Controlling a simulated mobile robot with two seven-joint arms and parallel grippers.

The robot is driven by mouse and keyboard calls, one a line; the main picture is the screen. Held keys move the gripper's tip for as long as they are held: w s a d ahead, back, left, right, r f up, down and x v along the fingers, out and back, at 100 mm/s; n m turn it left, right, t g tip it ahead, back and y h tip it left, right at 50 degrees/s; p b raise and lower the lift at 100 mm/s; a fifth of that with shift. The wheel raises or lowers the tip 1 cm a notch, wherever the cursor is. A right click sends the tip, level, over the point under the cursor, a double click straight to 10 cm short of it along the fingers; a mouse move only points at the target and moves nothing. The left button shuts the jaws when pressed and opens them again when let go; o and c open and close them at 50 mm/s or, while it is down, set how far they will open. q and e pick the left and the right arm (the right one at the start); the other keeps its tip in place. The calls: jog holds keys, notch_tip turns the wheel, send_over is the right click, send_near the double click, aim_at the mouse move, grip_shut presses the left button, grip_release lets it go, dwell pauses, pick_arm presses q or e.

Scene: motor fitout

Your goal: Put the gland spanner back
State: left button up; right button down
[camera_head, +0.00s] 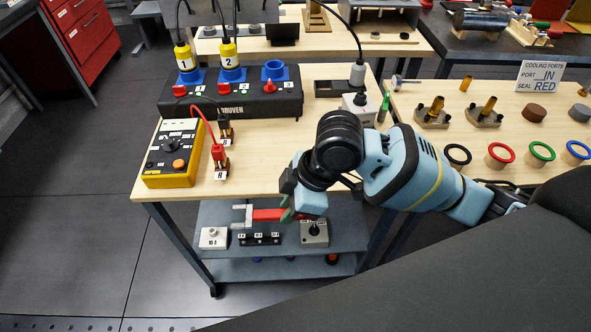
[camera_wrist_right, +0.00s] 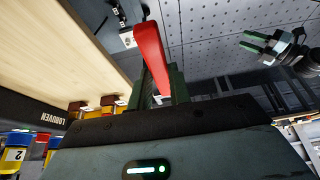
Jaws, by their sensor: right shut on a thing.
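My right gripper (camera_head: 291,206) is shut on a red-handled tool, which I take to be the gland spanner (camera_head: 268,215). Its grey hooked head points left in the head view. The spanner is in front of the workbench's front edge, and the lower shelf shows behind and below it. In the right wrist view, the red handle (camera_wrist_right: 149,48) sticks out between the green fingers of the right gripper (camera_wrist_right: 160,85). The grey head is not clear there. My left gripper (camera_wrist_right: 258,44) shows at the upper right of the wrist view, its green fingers apart and empty.
The workbench (camera_head: 290,170) holds a yellow multimeter (camera_head: 173,153) and a black connector box (camera_head: 230,97). The lower shelf (camera_head: 340,225) carries a white box (camera_head: 213,238), a black block strip and a grey switch box (camera_head: 314,233). Rings and fittings lie on the right bench (camera_head: 470,145).

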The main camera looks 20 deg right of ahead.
jog(key=w+d, duration=0.2)
jog(key=w, duration=0.2)
jog(key=w+d+f, duration=0.1)
jog(key=w+d, duration=0.2)
jog(key=w, duration=0.2)
jog(key=w+d+b, duration=0.1)
jog(key=w+d, duration=0.2)
jog(key=w, duration=0.2)
jog(key=shift+f, duration=0.2)
jog(key=shift+s+f, duration=0.1)
jog(key=shift+f, duration=1.65)
jog(key=shift+f, duration=0.1)
jog(key=c, duration=1.7)
grip_release()
jog(key=shift+f, duration=0.1)
jog(key=shift+c, duration=0.2)
jog(key=o, duration=0.4)
jog(key=shift+o, duration=0.2)
jog(key=v, duration=1.2)
jog(key=shift+p, duration=0.35)
jog(key=shift+s, duration=0.1)
